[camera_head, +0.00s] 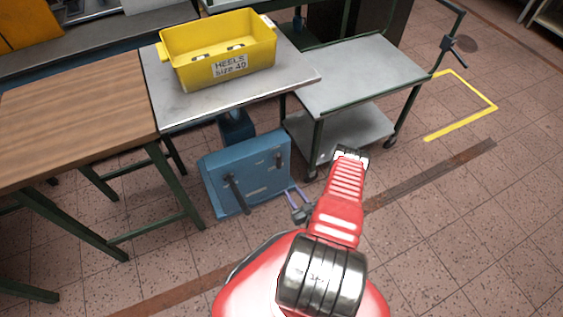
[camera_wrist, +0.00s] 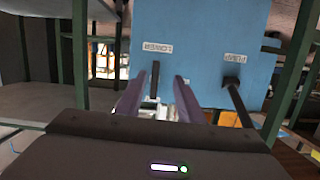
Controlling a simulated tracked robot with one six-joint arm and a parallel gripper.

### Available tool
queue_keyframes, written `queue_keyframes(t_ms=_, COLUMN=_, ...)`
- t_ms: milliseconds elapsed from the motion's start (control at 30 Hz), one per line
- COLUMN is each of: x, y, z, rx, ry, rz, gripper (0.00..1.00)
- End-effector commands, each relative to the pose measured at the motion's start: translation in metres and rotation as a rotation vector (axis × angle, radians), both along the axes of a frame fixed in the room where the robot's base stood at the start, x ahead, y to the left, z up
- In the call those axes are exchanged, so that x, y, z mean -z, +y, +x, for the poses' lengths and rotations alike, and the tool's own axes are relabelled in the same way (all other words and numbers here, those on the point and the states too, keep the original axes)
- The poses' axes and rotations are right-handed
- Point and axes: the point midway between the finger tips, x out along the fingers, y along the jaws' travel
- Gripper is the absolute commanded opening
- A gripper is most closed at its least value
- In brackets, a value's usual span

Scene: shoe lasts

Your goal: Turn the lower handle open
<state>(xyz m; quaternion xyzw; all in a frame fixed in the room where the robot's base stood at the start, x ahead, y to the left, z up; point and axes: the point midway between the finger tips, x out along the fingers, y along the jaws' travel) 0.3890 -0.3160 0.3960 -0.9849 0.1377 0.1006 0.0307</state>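A blue box (camera_head: 245,170) with two dark lever handles stands low beneath the tables. It fills the middle of the wrist view (camera_wrist: 205,30), where its labels appear upside down. The label on the left there (camera_wrist: 158,48) seems to read LOWER. Its short dark handle (camera_wrist: 155,80) stands upright in that picture and is on the right of the box in the head view (camera_head: 278,160). The longer handle (camera_wrist: 238,105) is under the other label. My gripper (camera_wrist: 161,76) is open, purple fingers on either side of the lower handle in the picture. Contact does not show.
A metal table with a yellow bin (camera_head: 228,70) stands above the box. A wooden bench (camera_head: 75,120) is at the left and a grey wheeled cart (camera_head: 355,75) at the right. Green table legs stand near the box. The tiled floor at the right is clear.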

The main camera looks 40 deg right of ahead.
Motion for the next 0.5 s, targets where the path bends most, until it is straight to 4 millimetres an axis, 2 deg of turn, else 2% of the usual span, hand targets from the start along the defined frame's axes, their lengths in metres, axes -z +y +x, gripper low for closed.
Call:
queue_keyframes(t_ms=100, x=-0.030, y=-0.006, z=0.006, rx=0.001, ry=-0.118, rz=-0.055, gripper=0.34)
queue_keyframes(t_ms=200, x=-0.045, y=-0.008, z=0.007, rx=0.003, ry=-0.173, rz=-0.079, gripper=0.34)
queue_keyframes(t_ms=500, x=-0.051, y=-0.009, z=0.007, rx=0.007, ry=-0.192, rz=-0.091, gripper=0.34)
